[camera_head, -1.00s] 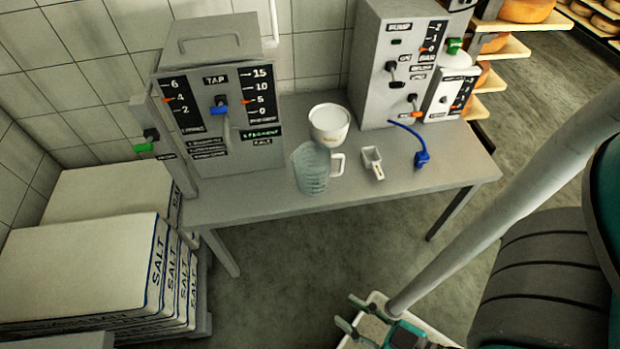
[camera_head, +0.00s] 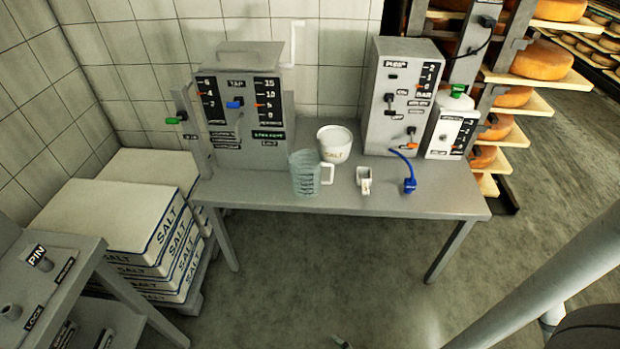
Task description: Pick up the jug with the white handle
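The jug (camera_head: 304,174) is clear with a bluish tint and has a white handle (camera_head: 327,174) on its right side. It stands upright near the front edge of the grey table (camera_head: 270,199), left of the middle. A small grey tip, which looks like part of my gripper (camera_head: 342,342), shows at the bottom edge, well below and in front of the table. It is apart from the jug. The rest of my gripper is out of frame, so its opening cannot be seen.
A white salt bowl (camera_head: 334,145) stands close behind the jug. A small white scoop (camera_head: 364,181) and a blue plug (camera_head: 409,185) lie to its right. The tap box (camera_head: 236,100) and pump box (camera_head: 400,95) stand behind. Salt sacks (camera_head: 120,220) are stacked at left. The floor in front is clear.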

